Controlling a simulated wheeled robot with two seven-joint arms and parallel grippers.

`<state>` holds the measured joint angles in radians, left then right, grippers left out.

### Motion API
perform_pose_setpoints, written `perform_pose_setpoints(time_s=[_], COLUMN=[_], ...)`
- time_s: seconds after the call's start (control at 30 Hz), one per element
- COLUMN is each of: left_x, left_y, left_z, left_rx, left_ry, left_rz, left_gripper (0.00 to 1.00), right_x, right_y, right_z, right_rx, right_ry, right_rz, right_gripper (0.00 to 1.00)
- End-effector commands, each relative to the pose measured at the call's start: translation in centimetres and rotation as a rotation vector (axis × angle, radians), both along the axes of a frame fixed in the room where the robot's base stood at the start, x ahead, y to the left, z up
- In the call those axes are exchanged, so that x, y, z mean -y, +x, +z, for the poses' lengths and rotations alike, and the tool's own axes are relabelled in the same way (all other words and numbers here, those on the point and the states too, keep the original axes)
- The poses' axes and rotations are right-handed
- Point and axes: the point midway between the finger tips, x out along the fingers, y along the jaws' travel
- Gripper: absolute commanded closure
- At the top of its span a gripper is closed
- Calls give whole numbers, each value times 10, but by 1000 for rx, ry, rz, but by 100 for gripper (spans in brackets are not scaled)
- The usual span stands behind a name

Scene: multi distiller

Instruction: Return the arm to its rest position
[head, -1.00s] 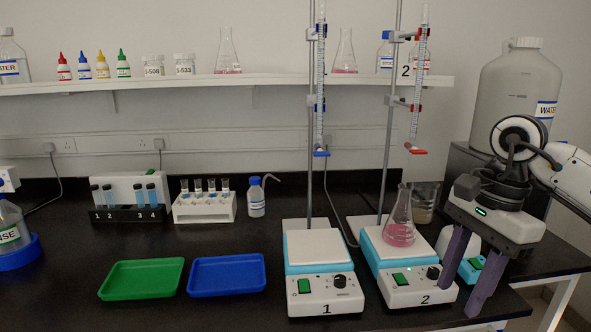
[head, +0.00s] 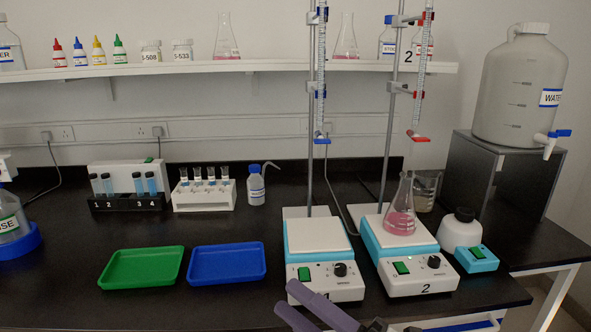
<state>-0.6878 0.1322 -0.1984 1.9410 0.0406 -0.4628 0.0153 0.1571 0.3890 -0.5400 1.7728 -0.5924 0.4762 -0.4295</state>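My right gripper (head: 286,298) shows at the bottom edge, in front of hotplate 1. Its two purple fingers point left with a gap between them and nothing held; the wrist is mostly cut off by the frame. My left gripper is not in view. A conical flask (head: 400,212) with pink liquid stands upright on hotplate 2 (head: 408,268), under the right burette (head: 420,70). Hotplate 1 (head: 318,238) has a bare top, and one finger covers part of its front panel.
A green tray (head: 142,268) and a blue tray (head: 227,264) lie empty on the left. A squat white bottle on a blue base (head: 462,236) stands right of hotplate 2, and a large water container (head: 517,90) is at the right. Two tall burette stands rise behind the hotplates.

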Motion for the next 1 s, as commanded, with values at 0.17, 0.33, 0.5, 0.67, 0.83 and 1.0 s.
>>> perform_pose_setpoints(time_s=[0.17, 0.33, 0.5, 0.67, 0.83, 1.0], left_x=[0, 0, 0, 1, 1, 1], left_y=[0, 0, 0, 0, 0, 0], left_z=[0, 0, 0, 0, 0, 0], left_rx=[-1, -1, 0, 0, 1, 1], left_ry=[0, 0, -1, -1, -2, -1], left_rz=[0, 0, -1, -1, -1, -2], left_gripper=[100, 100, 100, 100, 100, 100], right_x=[66, 115, 144, 154, 157, 157], right_y=[4, -44, -118, -170, -188, -188], right_z=[-113, -223, -304, -341, -351, -352], right_rx=[-661, -1152, -1521, -1716, -1778, -1778], right_ry=[333, 566, 740, 831, 861, 859], right_rz=[-282, -508, -698, -807, -843, -844], right_gripper=[60, 60, 60, 60, 60, 60])
